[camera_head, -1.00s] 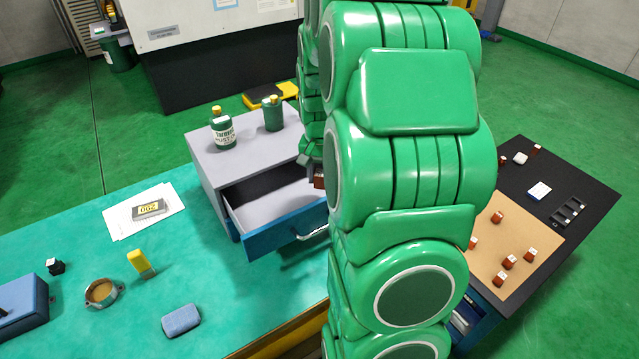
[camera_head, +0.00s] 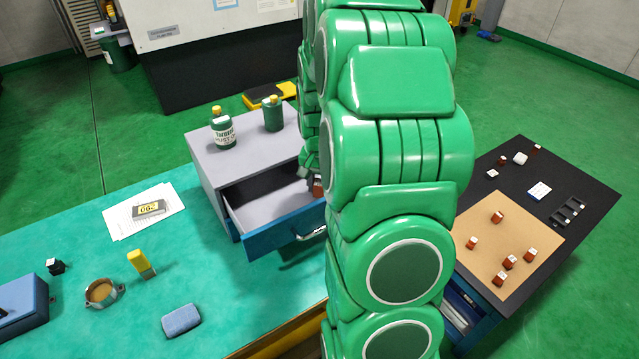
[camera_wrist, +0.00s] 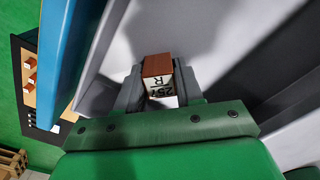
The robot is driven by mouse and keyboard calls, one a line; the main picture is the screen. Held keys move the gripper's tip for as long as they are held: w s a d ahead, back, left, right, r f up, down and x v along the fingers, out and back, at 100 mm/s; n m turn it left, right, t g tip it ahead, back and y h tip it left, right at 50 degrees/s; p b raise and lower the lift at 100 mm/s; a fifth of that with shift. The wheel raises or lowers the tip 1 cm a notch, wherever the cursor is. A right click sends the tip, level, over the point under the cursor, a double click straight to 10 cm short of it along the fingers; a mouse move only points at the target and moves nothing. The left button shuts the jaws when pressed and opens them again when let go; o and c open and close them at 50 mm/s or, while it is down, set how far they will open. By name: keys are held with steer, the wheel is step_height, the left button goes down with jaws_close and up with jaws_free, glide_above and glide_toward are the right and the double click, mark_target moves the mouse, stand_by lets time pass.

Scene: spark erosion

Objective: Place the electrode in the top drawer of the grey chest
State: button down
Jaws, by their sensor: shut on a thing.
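The electrode (camera_wrist: 158,67), a small red-brown block with a white face marked "25" and "R", is held between the two fingers of my gripper (camera_wrist: 160,92) in the wrist view. In the head view a sliver of red-brown at the gripper (camera_head: 317,186) shows beside my arm. The grey chest (camera_head: 200,160) stands on the teal bench with its blue-fronted top drawer (camera_head: 285,228) pulled open. My gripper is over the right part of the open drawer. My arm hides the drawer's right end. The visible drawer floor is bare.
Two green bottles (camera_head: 222,130) (camera_head: 272,114) stand on the chest. A dark table (camera_head: 590,190) at right carries a tan mat (camera_head: 520,225) with several red-brown blocks. The bench also holds a yellow block (camera_head: 140,262), a ring-shaped cup (camera_head: 101,292) and a blue-grey pad (camera_head: 181,320).

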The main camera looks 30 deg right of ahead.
mark_target(319, 183)
steer(key=c, duration=0.7)
jaws_free()
step_height(319, 183, up, 12)
steer(key=s+a+r+n, duration=0.2)
steer(key=s+a, duration=0.5)
steer(key=s+a+r+n, duration=0.3)
steer(key=s+a, duration=0.3)
steer(key=a, duration=0.2)
steer(key=s+a+n, duration=0.1)
steer(key=s+a, duration=0.1)
steer(key=s, duration=0.3)
steer(key=s+a+n+g, duration=0.1)
steer(key=s+a, duration=0.1)
steer(key=s, duration=0.4)
steer(key=s+a+f+n, duration=0.1)
steer(key=s+a+n, duration=0.1)
steer(key=s, duration=0.3)
steer(key=shift+s+a+g, duration=0.2)
steer(key=shift+g, duration=0.2)
